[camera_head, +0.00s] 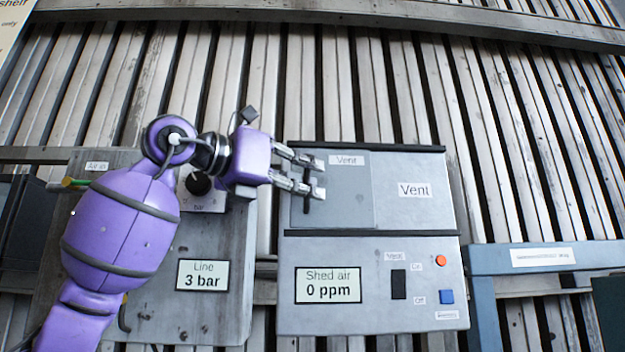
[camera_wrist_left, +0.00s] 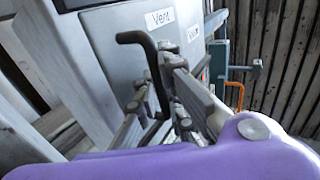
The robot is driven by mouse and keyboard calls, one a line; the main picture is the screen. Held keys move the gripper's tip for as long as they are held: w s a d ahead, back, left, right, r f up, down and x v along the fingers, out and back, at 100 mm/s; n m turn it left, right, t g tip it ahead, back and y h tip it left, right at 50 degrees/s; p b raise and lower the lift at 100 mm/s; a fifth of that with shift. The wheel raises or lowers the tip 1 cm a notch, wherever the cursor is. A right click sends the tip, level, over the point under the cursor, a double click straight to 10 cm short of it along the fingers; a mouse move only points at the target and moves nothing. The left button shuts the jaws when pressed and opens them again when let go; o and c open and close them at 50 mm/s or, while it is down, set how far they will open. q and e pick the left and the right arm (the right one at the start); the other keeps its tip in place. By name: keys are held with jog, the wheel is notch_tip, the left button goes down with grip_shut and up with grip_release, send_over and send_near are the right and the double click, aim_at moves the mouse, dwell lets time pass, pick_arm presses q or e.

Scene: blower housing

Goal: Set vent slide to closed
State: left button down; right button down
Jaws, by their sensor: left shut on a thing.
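The vent slide (camera_head: 350,200) is a grey plate labelled "Vent" in the upper left of the control box (camera_head: 420,215). Its dark upright bar handle (camera_head: 306,205) is at the plate's left side, and the handle also shows in the left wrist view (camera_wrist_left: 148,50) as a bent black bar. My left gripper (camera_head: 318,178) reaches in from the left, and its fingers are shut around the handle, as the left wrist view also shows (camera_wrist_left: 160,105). The fingers partly hide the handle. My right gripper is not in view.
Below the slide are a "Shed air 0 ppm" display (camera_head: 328,285), a black switch (camera_head: 398,284), an orange button (camera_head: 440,260) and a blue button (camera_head: 447,297). A "Line 3 bar" panel (camera_head: 203,275) stands left. A blue-grey frame (camera_head: 490,290) stands right.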

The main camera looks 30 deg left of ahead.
pick_arm(q)
jog(key=c, duration=2.1)
grip_release()
jog(key=shift+s+a, duration=0.15)
jog(key=shift+a, duration=0.05)
jog(key=shift+s+a, duration=0.1)
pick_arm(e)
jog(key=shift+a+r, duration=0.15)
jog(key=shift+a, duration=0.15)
pick_arm(q)
jog(key=v, duration=1.2)
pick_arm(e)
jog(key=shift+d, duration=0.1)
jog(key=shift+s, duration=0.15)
